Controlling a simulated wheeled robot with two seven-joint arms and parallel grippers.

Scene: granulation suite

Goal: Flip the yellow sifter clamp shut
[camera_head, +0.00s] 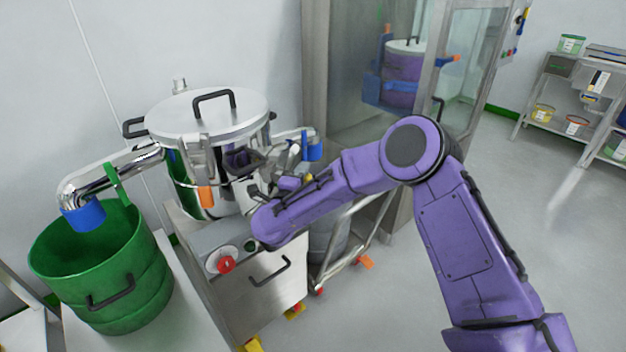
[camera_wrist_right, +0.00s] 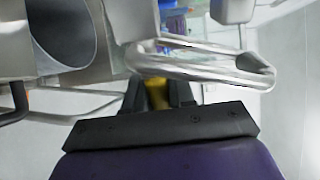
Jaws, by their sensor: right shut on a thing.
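The sifter (camera_head: 205,113) is a round steel vessel with a lidded top and black handles, standing on a steel cabinet at the left. My right gripper (camera_wrist_right: 157,92) is at the sifter's right front side. In the right wrist view its black fingers are closed on a yellow part, the yellow clamp (camera_wrist_right: 157,97). A small yellow patch of the clamp (camera_head: 308,178) shows in the head view beside my purple wrist. The rest of the clamp is hidden by the fingers and arm, so its angle cannot be told. My left gripper is out of view.
A steel pipe with a blue end (camera_head: 84,214) reaches over an open green drum (camera_head: 105,275) at the left. An orange-ended lever (camera_head: 206,196) hangs on the sifter's front. A steel loop (camera_wrist_right: 205,62) passes close above the fingers. Floor at the right is clear.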

